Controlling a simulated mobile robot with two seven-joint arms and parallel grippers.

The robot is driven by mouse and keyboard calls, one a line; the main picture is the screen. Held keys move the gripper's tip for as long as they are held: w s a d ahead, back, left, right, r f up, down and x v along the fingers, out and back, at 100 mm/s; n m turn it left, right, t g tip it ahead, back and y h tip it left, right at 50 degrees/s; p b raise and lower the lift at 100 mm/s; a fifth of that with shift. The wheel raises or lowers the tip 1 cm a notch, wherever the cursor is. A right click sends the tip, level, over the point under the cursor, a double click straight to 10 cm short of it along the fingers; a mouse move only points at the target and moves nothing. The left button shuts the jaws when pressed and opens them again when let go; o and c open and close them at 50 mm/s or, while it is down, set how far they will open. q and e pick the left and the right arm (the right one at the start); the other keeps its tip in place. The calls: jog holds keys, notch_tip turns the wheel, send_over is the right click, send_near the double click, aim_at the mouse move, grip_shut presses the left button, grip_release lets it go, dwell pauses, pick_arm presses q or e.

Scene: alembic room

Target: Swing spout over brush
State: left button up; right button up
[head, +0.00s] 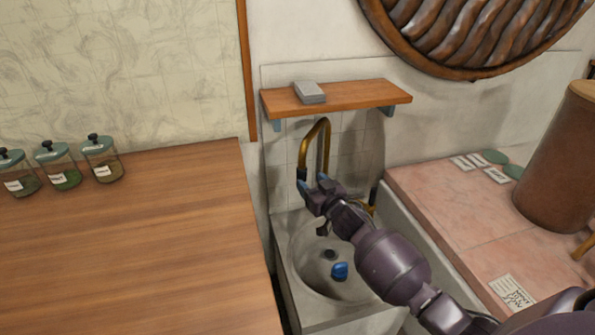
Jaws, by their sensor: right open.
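The brass spout (304,149) arches up over the back of the stone basin (295,261), and its outlet end hangs down on the left side. A small blue object (340,271), which looks like the brush, lies in the basin bowl near a dark round drain (329,255). My right gripper (311,180) is open at the spout's lower left end. One fingertip overlaps the spout end in the picture; I cannot tell whether they touch. My right forearm hides part of the basin's right side and most of the tap's base. My left gripper is out of view.
A wooden shelf (370,94) with a grey block (309,92) hangs above the spout. A wooden counter (130,250) with several lidded jars is at left. A pink counter (445,210) with cards and a brown cylinder (560,165) is at right.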

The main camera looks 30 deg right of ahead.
aim_at(305, 177)
jog(key=w, duration=0.2)
jog(key=w+b, duration=0.1)
jog(key=w, duration=0.3)
jog(key=shift+f, duration=0.25)
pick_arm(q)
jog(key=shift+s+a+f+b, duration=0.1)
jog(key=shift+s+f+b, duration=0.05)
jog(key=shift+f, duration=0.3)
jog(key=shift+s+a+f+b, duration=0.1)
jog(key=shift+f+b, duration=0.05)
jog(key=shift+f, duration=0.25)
pick_arm(e)
jog(key=shift+w+r, duration=0.2)
jog(key=shift+w, duration=0.6)
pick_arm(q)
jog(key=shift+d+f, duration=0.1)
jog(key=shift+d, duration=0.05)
pick_arm(e)
grip_shut()
